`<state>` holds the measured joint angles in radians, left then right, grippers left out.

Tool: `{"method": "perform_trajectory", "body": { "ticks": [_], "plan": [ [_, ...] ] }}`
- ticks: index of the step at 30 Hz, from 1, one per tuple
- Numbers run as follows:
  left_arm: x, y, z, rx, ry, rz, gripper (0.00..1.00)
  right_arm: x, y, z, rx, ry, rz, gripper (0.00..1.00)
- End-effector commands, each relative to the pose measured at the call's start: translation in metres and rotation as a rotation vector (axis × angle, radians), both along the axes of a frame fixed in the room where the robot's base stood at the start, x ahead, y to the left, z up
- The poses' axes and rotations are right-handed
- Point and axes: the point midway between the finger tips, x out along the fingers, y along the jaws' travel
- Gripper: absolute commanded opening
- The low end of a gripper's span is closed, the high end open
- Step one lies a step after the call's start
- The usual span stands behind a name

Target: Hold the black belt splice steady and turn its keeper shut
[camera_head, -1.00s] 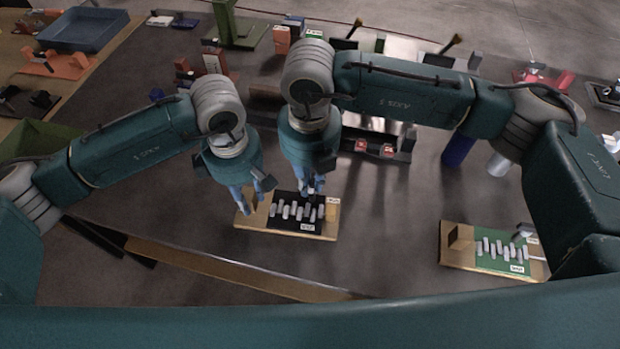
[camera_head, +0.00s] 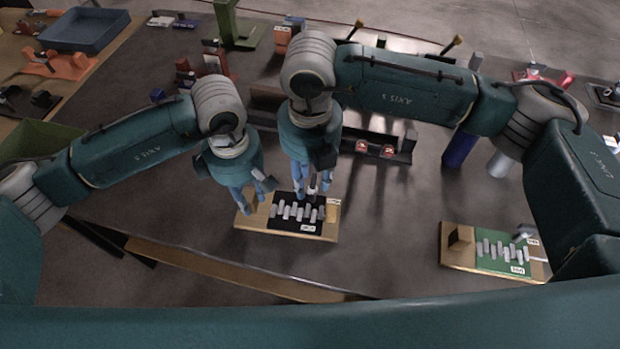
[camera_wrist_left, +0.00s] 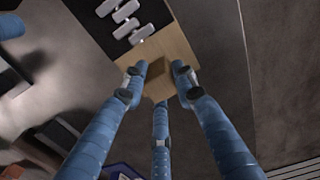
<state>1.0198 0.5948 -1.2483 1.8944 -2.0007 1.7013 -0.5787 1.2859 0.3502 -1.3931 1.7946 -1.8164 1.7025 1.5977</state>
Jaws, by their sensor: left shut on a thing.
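The black belt splice (camera_head: 272,223) lies on a wooden board at the table's front, with several grey pegs across its black plate. It also shows in the left wrist view (camera_wrist_left: 150,14). My left gripper (camera_head: 247,206) is shut on the wooden block (camera_wrist_left: 160,84) at the left end of this board. My right gripper (camera_head: 312,193) points down at the back right of the black plate. A small pale part shows between its fingers. It may be the keeper, but the fingers largely hide it, and I cannot tell whether they grip it.
A similar green splice (camera_head: 497,262) on a wooden board (camera_head: 455,258) lies to the right. A black rack with red parts (camera_head: 375,149) and a blue cylinder (camera_head: 459,148) stand behind. A blue tray (camera_head: 84,30) is far left. Bare table lies between the two splices.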

Motion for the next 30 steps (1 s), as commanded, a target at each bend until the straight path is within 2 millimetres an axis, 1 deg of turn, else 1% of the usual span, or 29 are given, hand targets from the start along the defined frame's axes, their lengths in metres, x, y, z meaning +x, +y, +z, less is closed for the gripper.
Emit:
{"method": "perform_trajectory", "body": {
  "ticks": [1, 9, 12, 15, 18, 21, 30],
  "plan": [
    [0.000, 0.000, 0.000, -0.001, 0.001, -0.001, 0.00, 0.001, 0.001, 0.009, 0.002, -0.004, 0.001, 0.34],
    [0.000, 0.000, 0.000, 0.000, 0.000, 0.000, 0.00, 0.001, 0.001, 0.067, 0.002, -0.005, 0.003, 0.34],
    [0.000, 0.000, 0.000, 0.000, 0.000, 0.000, 0.00, 0.001, 0.001, 0.085, 0.002, -0.005, 0.001, 0.34],
    [0.000, 0.000, 0.000, 0.000, 0.000, 0.000, 0.00, 0.001, 0.001, 0.098, 0.002, -0.002, 0.001, 0.34],
    [0.000, 0.000, 0.000, 0.000, 0.000, 0.000, 0.00, 0.001, 0.001, 0.106, 0.002, -0.002, 0.000, 0.34],
    [0.000, 0.000, 0.000, 0.000, 0.000, 0.000, 0.00, 0.000, 0.000, 0.109, 0.001, 0.000, 0.001, 0.34],
    [0.000, 0.000, 0.000, 0.000, 0.000, 0.000, 0.00, 0.000, 0.000, 0.109, 0.001, 0.000, 0.001, 0.34]
  ]
}}
